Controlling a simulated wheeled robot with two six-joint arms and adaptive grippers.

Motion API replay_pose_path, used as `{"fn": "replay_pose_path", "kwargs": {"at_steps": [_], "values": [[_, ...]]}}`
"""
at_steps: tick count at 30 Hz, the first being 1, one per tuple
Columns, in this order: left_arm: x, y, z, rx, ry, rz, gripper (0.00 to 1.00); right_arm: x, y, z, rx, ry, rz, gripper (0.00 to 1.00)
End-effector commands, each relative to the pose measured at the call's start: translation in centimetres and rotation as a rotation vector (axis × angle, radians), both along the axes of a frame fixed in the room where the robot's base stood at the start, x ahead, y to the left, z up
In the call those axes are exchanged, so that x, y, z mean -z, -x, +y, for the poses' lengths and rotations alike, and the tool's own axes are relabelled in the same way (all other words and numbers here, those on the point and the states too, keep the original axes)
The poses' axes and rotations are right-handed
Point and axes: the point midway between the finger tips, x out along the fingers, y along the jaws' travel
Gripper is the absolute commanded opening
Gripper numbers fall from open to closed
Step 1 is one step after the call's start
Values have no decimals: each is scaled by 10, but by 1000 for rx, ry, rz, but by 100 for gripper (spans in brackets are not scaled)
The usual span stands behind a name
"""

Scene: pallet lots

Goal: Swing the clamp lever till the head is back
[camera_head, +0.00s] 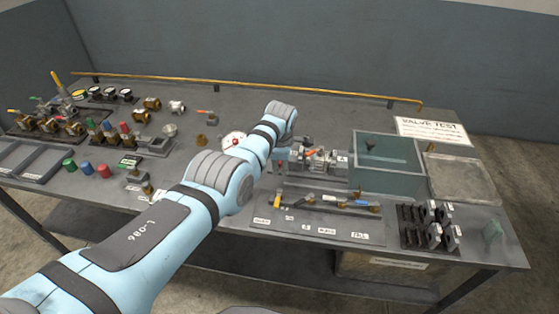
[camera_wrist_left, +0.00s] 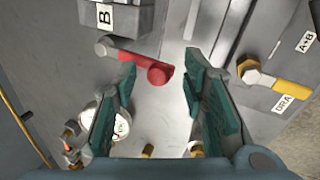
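A red-handled lever (camera_wrist_left: 135,60) on a grey pivot shows beside a "B" label in the left wrist view. I cannot tell for sure that it is the clamp lever. My left gripper (camera_wrist_left: 160,76) is open, its teal-padded fingers apart, with the lever's red knob lying between and beyond the fingertips. I see no contact. In the head view, my left arm reaches over the bench, and its gripper (camera_head: 281,160) is small and partly hidden beside the metal test fixture (camera_head: 322,161). The clamp head is not clearly made out. My right gripper is out of view.
A yellow lever (camera_wrist_left: 292,87) marked "DRAIN" sits right of the fingers. A round gauge (camera_wrist_left: 122,122) is behind the left finger. A tool board (camera_head: 300,226) lies in front, and several black slotted holders (camera_head: 430,226) stand to the right.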

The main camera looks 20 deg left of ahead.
Motion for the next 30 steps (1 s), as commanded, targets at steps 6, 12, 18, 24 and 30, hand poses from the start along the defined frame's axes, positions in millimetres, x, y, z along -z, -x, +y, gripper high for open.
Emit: {"fn": "replay_pose_path", "kwargs": {"at_steps": [6,12,18,24,30], "values": [[-6,0,0,0,-1,-3,39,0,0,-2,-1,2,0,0],[-32,11,-3,0,0,-6,39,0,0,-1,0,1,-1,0],[-88,30,-10,0,1,-4,39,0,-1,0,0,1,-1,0],[-112,39,-11,0,-1,0,39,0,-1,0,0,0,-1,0],[-113,39,-12,0,-1,0,39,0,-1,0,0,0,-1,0]]}}
